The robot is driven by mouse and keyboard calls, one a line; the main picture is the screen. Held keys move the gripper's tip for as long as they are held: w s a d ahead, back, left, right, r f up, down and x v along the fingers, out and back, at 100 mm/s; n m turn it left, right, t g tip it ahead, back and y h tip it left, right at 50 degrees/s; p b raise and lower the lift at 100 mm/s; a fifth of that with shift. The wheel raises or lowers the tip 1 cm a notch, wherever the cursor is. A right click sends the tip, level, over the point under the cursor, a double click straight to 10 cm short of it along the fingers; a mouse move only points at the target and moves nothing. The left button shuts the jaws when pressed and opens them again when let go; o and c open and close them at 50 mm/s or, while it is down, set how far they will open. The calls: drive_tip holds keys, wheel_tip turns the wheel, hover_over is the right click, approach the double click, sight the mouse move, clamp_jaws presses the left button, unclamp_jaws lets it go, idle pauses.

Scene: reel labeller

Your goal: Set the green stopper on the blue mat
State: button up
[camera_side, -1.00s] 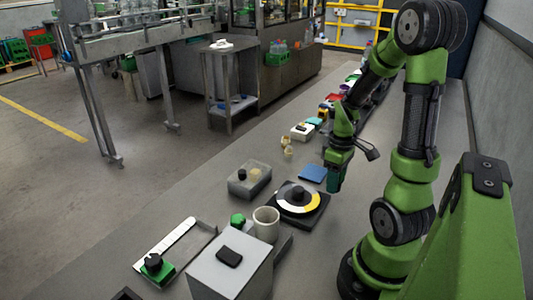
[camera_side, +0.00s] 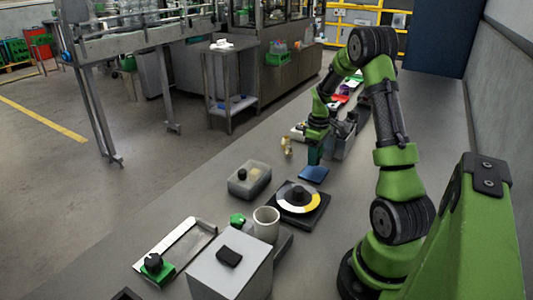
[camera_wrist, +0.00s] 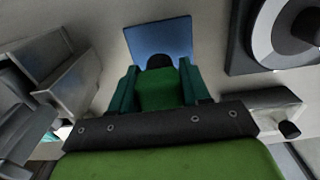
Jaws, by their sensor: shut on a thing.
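The blue mat (camera_side: 313,174) lies flat on the bench beyond the round dial. It also shows at the top centre of the wrist view (camera_wrist: 160,36). My gripper (camera_side: 315,158) hangs low at the mat's far edge in the side view. In the wrist view its teal fingers (camera_wrist: 158,90) are shut on a green thing with a dark rounded end, apparently the green stopper (camera_wrist: 157,88). That dark end overlaps the mat's near edge in the picture. The fingers hide the held thing in the side view, and I cannot tell its height above the mat.
A black dial base (camera_side: 300,218) stands just in front of the mat. A grey bin (camera_side: 236,187) with small items is left of it. A pale cup (camera_side: 266,222) and a rounded green thing (camera_side: 238,220) stand by a white box (camera_side: 230,278). Grey trays (camera_wrist: 70,80) show left in the wrist view.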

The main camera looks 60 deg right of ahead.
drive_tip(key=shift+s+a+f, duration=0.1)
drive_tip(key=shift+f, duration=1.55)
drive_tip(key=o, duration=1)
drive_tip(key=shift+f, duration=0.15)
drive_tip(key=shift+o, duration=0.2)
